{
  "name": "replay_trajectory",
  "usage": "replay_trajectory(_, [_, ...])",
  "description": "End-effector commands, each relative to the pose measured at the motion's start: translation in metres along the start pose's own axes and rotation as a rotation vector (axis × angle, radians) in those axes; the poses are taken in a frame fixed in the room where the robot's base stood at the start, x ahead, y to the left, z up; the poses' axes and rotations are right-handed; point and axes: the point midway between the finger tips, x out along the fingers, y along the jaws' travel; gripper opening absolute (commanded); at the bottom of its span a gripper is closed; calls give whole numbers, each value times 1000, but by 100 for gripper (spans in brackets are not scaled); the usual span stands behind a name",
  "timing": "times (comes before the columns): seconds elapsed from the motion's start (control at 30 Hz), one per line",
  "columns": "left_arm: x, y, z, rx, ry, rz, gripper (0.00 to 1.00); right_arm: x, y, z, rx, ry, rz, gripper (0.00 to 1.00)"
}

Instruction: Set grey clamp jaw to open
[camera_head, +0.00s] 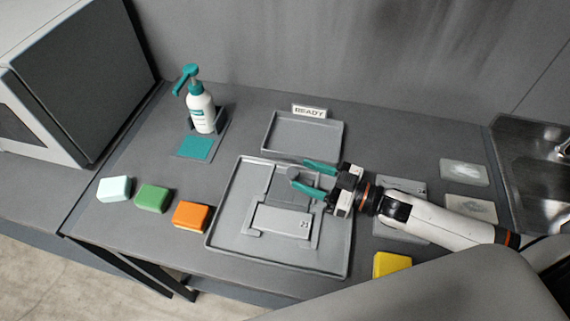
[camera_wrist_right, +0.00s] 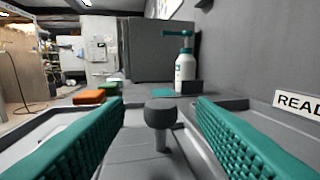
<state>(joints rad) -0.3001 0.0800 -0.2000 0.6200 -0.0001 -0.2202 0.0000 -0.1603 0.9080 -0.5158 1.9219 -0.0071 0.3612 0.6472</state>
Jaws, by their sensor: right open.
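A grey clamp fixture (camera_head: 283,222) lies in the large grey tray (camera_head: 232,205), with a lighter grey block at its front. A dark round knob on a short post (camera_wrist_right: 160,115) stands up from the fixture in the right wrist view. My right gripper (camera_head: 308,178) is open over the tray's right part, its two teal fingers pointing left. In the right wrist view the knob shows between the fingers (camera_wrist_right: 158,130), with a gap on both sides. Whether the jaw is open or closed I cannot tell. My left gripper is out of view.
A smaller tray (camera_head: 303,151) with a READY sign (camera_head: 309,111) is behind. A spray bottle (camera_head: 201,110) stands at back left. White, green and orange blocks (camera_head: 191,215) line the front left; a yellow block (camera_head: 391,264) is front right. A sink (camera_head: 530,150) is at right.

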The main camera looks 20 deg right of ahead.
Motion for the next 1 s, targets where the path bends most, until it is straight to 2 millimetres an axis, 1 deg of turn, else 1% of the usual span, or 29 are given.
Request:
replay_trajectory(0.03, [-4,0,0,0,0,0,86,11,-1,4,0,-6,-1,50])
replay_trajectory(0.1, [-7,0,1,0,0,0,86,23,-1,3,0,-4,-1,50])
replay_trajectory(0.3, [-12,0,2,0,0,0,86,51,0,2,0,-3,-1,50])
replay_trajectory(0.5, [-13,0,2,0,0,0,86,61,0,1,1,-1,0,50])
replay_trajectory(0.73, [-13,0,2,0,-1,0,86,61,0,0,1,0,0,50])
replay_trajectory(0.77, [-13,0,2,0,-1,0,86,61,0,0,1,0,0,49])
replay_trajectory(1.0, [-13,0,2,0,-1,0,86,61,0,0,1,0,0,9])
